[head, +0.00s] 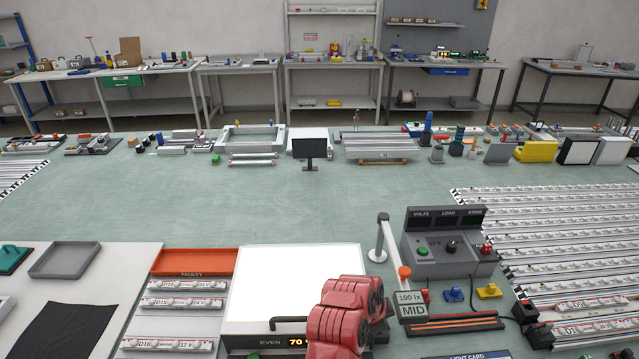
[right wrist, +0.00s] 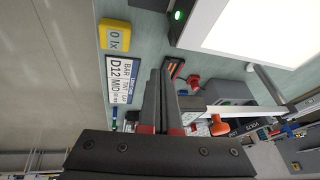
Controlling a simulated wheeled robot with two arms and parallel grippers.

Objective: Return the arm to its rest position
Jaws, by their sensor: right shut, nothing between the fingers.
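My right gripper (right wrist: 162,82) shows in the right wrist view with its dark fingers together and nothing between them. It is apart from the things around it. In the head view a red part of my arm (head: 342,315) rises at the bottom centre, in front of the lit white panel (head: 290,285); the gripper cannot be made out there. My left gripper is in neither view.
A meter box (head: 450,245) with dials stands right of the panel, beside a post with an orange knob (head: 404,272). An orange tray (head: 195,262) lies left of the panel. The bench middle (head: 240,200) is clear.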

